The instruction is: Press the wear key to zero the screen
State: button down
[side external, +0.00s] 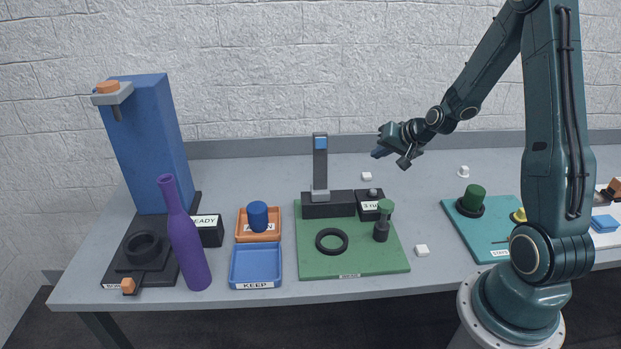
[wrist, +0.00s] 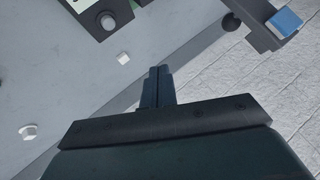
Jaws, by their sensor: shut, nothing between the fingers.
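A small black box (side external: 370,204) on the green board has a lit screen that seems to read "3 ru…", partly hidden by the green-topped spindle. A grey round key (side external: 373,193) stands on top of this box. I cannot read a label naming it the wear key. The box's key also shows at the top left of the wrist view (wrist: 108,21). My gripper (side external: 380,153) is in the air above and behind the box, up and to the right of it in the side view, apart from it. Its fingers (wrist: 157,72) are together and empty.
An upright lever with a blue tip (side external: 320,143) stands left of the box. A green-topped spindle (side external: 382,228) stands in front. A purple bottle (side external: 186,240), a "READY" box (side external: 208,230) and trays (side external: 255,281) are left. White cubes (side external: 422,250) lie about.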

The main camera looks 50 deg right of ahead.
jog(key=shift+d+f, duration=0.35)
jog(key=shift+d, duration=0.1)
jog(key=shift+f, duration=0.1)
jog(key=shift+f, duration=4.3)
jog(key=shift+f, duration=0.85)
jog(key=shift+a+r, duration=0.1)
jog(key=shift+r, duration=0.7)
jog(key=shift+r, duration=0.15)
dwell(0.4)
jog(key=shift+r, duration=2.4)
